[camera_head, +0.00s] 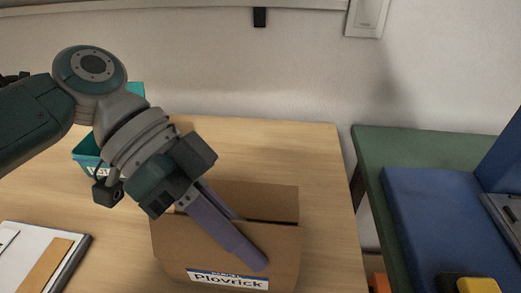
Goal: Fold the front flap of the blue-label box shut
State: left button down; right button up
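The brown cardboard box (285,245) stands near the table's front edge, in the lower middle of the view. Its front carries a white label with a blue strip (228,280) reading "Plovrick". A cardboard panel (265,198) rises at its back, with a dark gap in front of it. My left gripper (250,245) comes in from the upper left. Its long purple fingers slant down across the box, the near one in front of the box's front. The near finger partly hides the other, so I cannot tell their spacing or contact. My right gripper is out of view.
A teal bin (87,158) stands behind my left arm, partly hidden. A clipboard with paper (40,262) lies at lower left. A green table with a blue case (430,215) is at right, beyond a gap. The table right of the box is clear.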

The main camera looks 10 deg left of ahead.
pick_arm(q)
jog(key=c, duration=1.5)
grip_release()
jog(key=shift+c, duration=0.2)
jog(key=o, duration=0.5)
jog(key=v, duration=1)
